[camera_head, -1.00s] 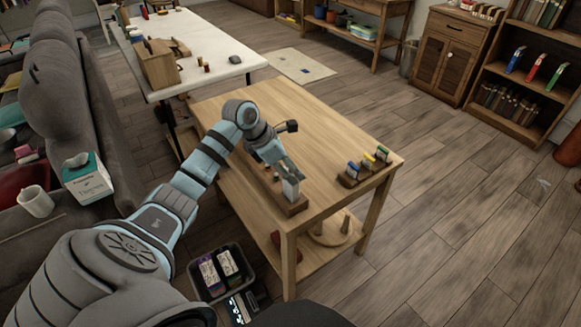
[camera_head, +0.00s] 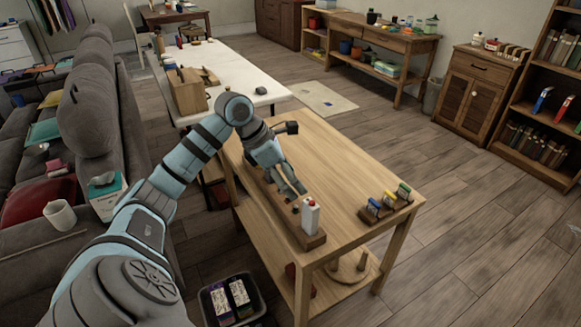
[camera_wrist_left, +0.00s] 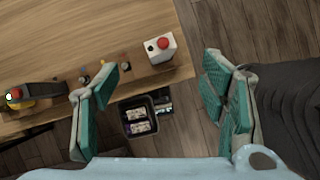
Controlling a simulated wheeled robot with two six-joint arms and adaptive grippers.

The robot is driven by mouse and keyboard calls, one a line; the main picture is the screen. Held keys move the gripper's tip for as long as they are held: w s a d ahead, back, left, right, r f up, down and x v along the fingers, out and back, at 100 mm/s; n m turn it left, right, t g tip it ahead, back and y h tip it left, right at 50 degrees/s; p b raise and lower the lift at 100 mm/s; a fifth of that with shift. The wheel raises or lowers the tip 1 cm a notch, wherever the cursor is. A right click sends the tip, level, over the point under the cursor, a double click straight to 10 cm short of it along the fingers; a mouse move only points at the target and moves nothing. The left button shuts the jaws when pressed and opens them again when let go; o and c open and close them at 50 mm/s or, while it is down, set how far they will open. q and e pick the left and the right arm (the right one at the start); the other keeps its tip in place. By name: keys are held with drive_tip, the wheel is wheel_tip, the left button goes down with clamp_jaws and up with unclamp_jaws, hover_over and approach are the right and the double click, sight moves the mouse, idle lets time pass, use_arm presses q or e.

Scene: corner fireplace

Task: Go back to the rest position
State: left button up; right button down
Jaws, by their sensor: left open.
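My left gripper (camera_head: 294,187) is over the wooden table (camera_head: 335,165), with its fingers pointing down toward the table's near left part. In the left wrist view its two green-padded fingers (camera_wrist_left: 157,75) are spread wide, with nothing held between them. The box also shows in the left wrist view (camera_wrist_left: 160,50), beyond the fingers. My right gripper is not in view.
A second rack with small coloured items (camera_head: 385,206) stands at the table's right edge. A dark bin (camera_head: 231,299) is on the floor by the table. A white table (camera_head: 235,75) lies behind, a grey sofa (camera_head: 90,110) at left. Floor at right is clear.

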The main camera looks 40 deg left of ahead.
use_arm(q)
drive_tip(key=shift+s+a+r, duration=0.1)
drive_tip(key=shift+s+r, duration=0.1)
drive_tip(key=shift+r, duration=0.3)
